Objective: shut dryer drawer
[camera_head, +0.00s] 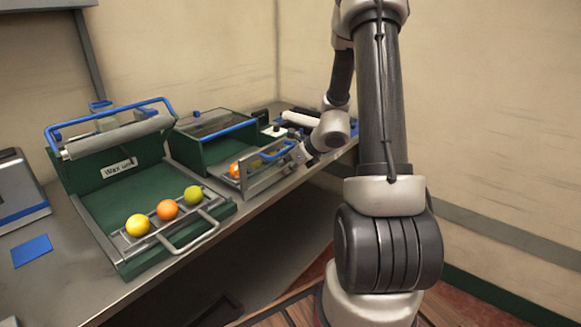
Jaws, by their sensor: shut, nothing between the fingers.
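The dryer looks to be the green box (207,128) with a dark top in the middle of the bench. Its drawer (272,178) stands out toward the front, with a metal front and a blue handle bar. At least one orange fruit (235,170) shows in the drawer; the rest of its inside is partly hidden. My gripper (303,155) is at the right end of the drawer front, shut and empty. It is small in the view, and I cannot tell whether it touches the drawer.
A green wax unit (118,165) with a blue handle stands left, with yellow, orange and green fruits on its front rack. A grey device (18,190) and a blue card (32,250) lie further left. The bench edge (150,285) runs along the front.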

